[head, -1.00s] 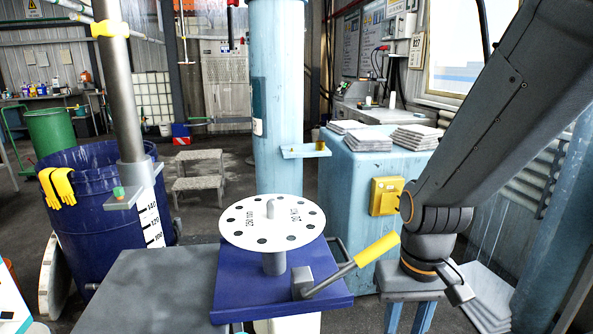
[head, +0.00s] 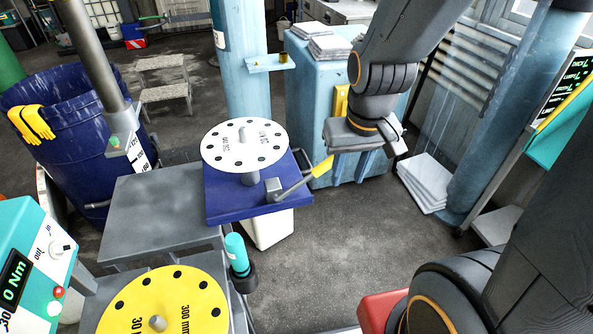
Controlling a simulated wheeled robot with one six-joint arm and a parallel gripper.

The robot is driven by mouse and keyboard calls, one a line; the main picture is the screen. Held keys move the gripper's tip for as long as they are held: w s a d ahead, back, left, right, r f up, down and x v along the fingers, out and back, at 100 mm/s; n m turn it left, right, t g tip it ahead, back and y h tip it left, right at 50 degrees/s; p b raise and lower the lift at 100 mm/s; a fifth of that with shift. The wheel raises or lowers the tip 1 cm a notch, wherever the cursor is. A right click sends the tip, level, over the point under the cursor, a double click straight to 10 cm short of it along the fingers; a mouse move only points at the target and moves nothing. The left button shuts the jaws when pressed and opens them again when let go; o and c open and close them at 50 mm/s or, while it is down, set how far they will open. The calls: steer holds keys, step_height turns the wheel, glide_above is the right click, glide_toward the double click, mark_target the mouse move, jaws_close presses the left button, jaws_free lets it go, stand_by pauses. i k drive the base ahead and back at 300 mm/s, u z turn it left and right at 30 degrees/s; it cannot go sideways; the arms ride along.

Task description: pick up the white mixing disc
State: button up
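The white mixing disc (head: 222,152) is round and flat, with black dots around its rim, black lettering and a short light peg at its centre. It rests level on a grey post above a blue plate (head: 235,206) in the middle of the head view. My gripper (head: 358,172) hangs to the right of the disc, apart from it, pointing down in front of a light blue cabinet. Its two bluish fingers look spread, with nothing visible between them. The fingertips are hard to make out against the cabinet.
A grey table (head: 160,215) adjoins on the left. A yellow disc (head: 165,300) lies in front, beside a teal torque box (head: 30,265). A blue drum (head: 75,140) stands left, a blue column (head: 240,60) behind.

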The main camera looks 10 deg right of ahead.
mark_target(242, 145)
steer(key=u, duration=3.05)
steer(key=k, duration=1.4)
steer(key=z, duration=1.8)
steer(key=i, duration=0.5)
steer(key=z, duration=0.05)
